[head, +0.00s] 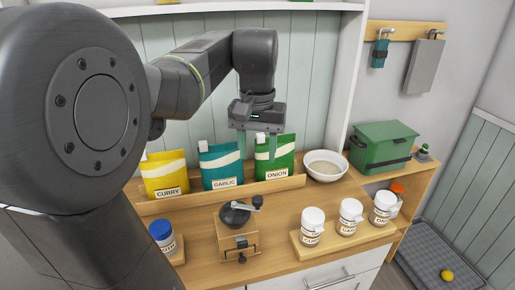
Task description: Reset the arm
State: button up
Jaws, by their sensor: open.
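My arm reaches from the left across the upper middle of the head view, with its wrist bent downward. My gripper (257,150) points down, open, with nothing seen between its fingers. It hangs in front of the garlic pouch (217,167) and the onion pouch (281,158), and its fingers overlap part of them in the picture. Whether the fingers touch a pouch cannot be told.
A yellow curry pouch (165,176) stands left of the garlic pouch. A white bowl (325,166), a green box (384,147), a grinder (237,215) and white jars (313,225) stand on the wooden counter. A shelf (220,8) runs above the arm.

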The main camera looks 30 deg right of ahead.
aim_at(257, 197)
dwell(0.4)
notch_tip(257, 197, down, 14)
jog(key=shift+p, duration=0.35)
jog(key=shift+r, duration=0.1)
dwell(0.4)
